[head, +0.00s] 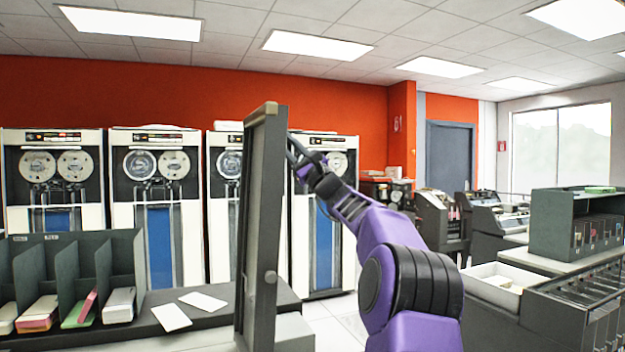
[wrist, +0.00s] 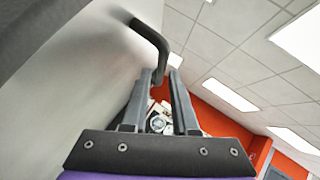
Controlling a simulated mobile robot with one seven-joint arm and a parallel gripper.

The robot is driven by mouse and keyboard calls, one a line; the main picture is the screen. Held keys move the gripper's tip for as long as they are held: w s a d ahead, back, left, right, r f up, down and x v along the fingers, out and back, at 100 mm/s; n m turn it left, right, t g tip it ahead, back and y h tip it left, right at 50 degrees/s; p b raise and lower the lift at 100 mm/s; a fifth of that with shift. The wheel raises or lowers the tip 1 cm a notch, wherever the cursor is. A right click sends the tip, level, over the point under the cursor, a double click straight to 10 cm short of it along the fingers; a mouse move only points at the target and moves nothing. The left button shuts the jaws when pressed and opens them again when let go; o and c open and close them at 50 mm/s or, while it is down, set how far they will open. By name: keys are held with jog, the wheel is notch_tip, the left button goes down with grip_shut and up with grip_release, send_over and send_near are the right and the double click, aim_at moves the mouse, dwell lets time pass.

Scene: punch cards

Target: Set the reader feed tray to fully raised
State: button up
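The feed tray (head: 257,225) appears as a tall grey panel, seen nearly edge-on and standing almost upright in the middle of the head view. A round knob (head: 270,277) sits on its lower side edge. In the wrist view its pale face (wrist: 85,75) fills the left side, and a dark bent handle (wrist: 150,35) sticks out from it. My gripper (head: 300,155) is beside the panel's upper right side. In the wrist view its fingers (wrist: 164,78) are apart, with the handle's end at or between the tips. I cannot tell whether they touch it.
A dark card rack (head: 75,270) and two loose white cards (head: 187,311) are on the counter at left. Tape cabinets (head: 155,215) line the red back wall. At right are a grey machine (head: 575,310) and a card rack (head: 580,225). Some floor shows behind my arm.

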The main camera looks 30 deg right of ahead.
jog(key=b+v, duration=0.3)
jog(key=v, duration=1)
jog(key=shift+s, duration=0.15)
jog(key=shift+d, duration=0.1)
